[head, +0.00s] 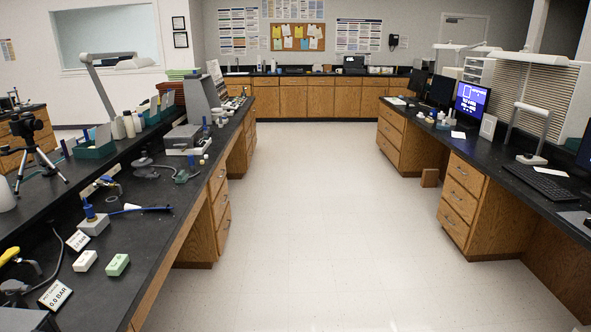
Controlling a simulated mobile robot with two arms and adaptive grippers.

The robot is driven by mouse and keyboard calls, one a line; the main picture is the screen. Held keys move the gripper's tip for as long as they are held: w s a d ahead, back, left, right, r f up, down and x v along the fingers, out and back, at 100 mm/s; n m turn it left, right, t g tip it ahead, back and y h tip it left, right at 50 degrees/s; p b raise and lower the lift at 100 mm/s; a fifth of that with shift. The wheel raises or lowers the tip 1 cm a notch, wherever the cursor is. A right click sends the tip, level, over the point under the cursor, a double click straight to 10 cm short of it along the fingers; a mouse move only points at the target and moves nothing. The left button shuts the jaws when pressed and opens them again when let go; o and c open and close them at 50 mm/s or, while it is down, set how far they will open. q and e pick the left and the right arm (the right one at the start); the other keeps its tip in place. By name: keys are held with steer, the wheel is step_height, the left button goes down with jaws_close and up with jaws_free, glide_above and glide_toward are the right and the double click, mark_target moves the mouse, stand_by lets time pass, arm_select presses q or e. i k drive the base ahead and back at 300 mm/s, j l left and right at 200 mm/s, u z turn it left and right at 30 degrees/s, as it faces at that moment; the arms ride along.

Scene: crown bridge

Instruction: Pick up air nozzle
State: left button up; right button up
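On the left black bench, a blue upright nozzle-like piece (89,210) stands on a grey block (93,225). A thin blue rod with a white end (130,209) lies to its right. I take the blue piece as the likely air nozzle, but cannot be sure at this size. A dark hose (62,255) curves along the bench to its left. A yellow-handled item (9,256) is at the left edge, partly cut off. Neither of my grippers shows in the head view.
The floor aisle (310,220) is clear. A right bench (500,170) carries monitors and a keyboard.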

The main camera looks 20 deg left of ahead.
mark_target(156, 206)
steer(key=i+j+u, duration=0.2)
steer(key=i+u, duration=0.3)
steer(key=i, duration=0.45)
steer(key=i+l+u, duration=0.2)
steer(key=i+u, duration=0.25)
steer(key=i, duration=0.5)
steer(key=i+u, duration=0.45)
steer(key=i+l+u, duration=0.1)
steer(key=i+u, duration=0.3)
steer(key=i+l+u, duration=0.2)
steer(key=u, duration=0.25)
